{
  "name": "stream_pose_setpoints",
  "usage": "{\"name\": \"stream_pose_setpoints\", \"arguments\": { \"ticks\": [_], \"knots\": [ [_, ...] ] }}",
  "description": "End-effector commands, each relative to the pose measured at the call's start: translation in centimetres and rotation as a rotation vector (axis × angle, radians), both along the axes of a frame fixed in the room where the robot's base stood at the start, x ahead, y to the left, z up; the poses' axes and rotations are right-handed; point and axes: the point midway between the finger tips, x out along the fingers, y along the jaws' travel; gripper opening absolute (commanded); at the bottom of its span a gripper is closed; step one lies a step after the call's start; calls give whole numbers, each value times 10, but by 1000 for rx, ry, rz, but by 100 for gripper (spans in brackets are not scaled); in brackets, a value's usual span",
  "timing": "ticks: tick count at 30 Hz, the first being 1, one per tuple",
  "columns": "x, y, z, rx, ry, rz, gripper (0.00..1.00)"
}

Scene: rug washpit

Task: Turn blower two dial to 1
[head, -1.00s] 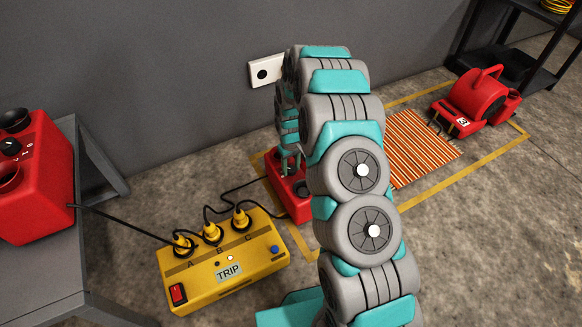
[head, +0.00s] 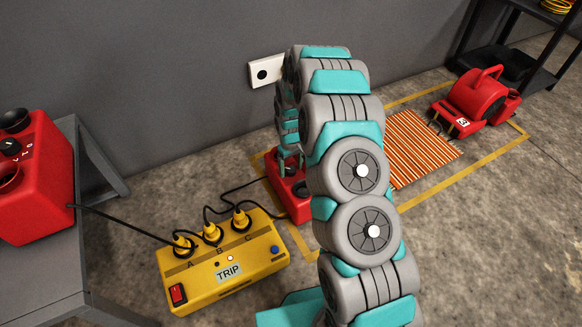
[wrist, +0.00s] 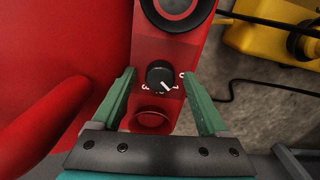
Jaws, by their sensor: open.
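The red blower (head: 292,194) on the floor stands partly hidden behind my arm in the head view; no number on it shows. In the wrist view its red panel (wrist: 172,50) carries a black dial (wrist: 160,77) with a white pointer line. The pointer slants to the lower right, close to the mark that looks like 1. Other small white marks around the dial are partly hidden or hard to read. My gripper (wrist: 158,78) is open, with one finger on each side of the dial and gaps between. In the head view my gripper (head: 289,158) is over this blower.
A yellow trip box (head: 222,268) with several plugs and black cables lies left of the blower. Another red blower (head: 32,185) sits on a grey table at left. A blower marked 3 (head: 475,100) stands beyond a striped rug (head: 420,145).

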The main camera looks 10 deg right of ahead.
Motion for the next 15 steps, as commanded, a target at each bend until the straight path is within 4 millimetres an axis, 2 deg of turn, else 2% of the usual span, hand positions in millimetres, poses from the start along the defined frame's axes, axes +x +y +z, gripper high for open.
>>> {"name": "stream_pose_setpoints", "arguments": {
  "ticks": [8, 15],
  "knots": [
    [0, 0, 4, 0, -1, 0, 77],
    [1, 0, 32, 1, -2, -1, 77]
  ]
}}
